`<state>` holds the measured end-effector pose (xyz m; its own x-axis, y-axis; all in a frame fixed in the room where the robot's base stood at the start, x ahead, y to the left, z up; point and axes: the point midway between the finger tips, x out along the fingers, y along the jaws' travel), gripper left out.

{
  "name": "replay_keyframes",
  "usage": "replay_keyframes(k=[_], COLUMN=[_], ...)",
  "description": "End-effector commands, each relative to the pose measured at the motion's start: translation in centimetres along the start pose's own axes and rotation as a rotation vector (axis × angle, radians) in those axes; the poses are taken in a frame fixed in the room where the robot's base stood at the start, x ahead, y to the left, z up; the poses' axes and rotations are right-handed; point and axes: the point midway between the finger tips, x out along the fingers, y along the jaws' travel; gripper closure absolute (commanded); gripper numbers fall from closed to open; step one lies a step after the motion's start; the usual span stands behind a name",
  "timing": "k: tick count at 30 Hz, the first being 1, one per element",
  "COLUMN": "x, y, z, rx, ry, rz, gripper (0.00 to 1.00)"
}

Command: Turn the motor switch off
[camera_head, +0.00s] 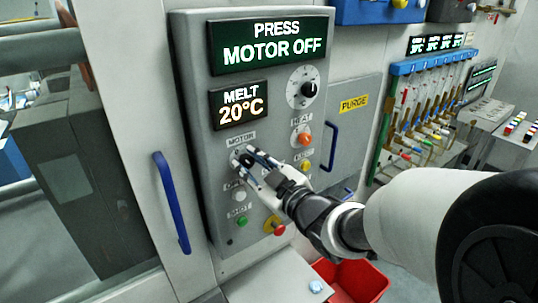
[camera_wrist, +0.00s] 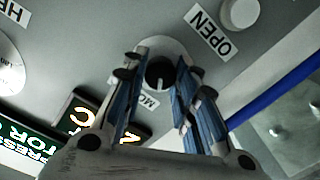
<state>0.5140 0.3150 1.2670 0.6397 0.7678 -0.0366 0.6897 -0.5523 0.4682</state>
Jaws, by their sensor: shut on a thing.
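The motor switch (camera_wrist: 160,72) is a black round knob with a pale pointer line, on a light round plate in the grey panel. In the wrist view it sits between my fingertips, with its pointer toward the bottom of the picture. My gripper (camera_wrist: 161,80) is shut on the knob, one blue-padded finger on each side. In the head view my gripper (camera_head: 246,159) reaches in from the right, below the MOTOR label (camera_head: 241,139), and its fingers hide much of the knob. The display (camera_head: 268,44) reads PRESS, MOTOR OFF.
A blue door handle (camera_head: 171,203) is at left. A red bin (camera_head: 362,284) stands below.

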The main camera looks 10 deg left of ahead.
Motion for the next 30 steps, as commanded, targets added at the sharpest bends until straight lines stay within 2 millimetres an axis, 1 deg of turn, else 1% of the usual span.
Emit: replay_keyframes(k=[4,5,14,22,25,28,30], x=[0.0,0.0,0.0,0.0,-0.4,-1.5,-2.8], y=[0.0,0.0,0.0,0.0,0.0,0.1,0.1], z=[-0.1,-0.1,-0.1,0.0,0.0,0.0,0.0], rx=[-0.001,-0.001,0.000,0.001,0.001,0.001,0.000], ry=[0.003,0.003,0.002,0.001,0.001,0.001,0.000], rz=[0.001,0.001,0.001,0.000,0.001,0.003,0.003], gripper=[0.97,0.72,0.53,0.52,0.52,0.52,0.52])
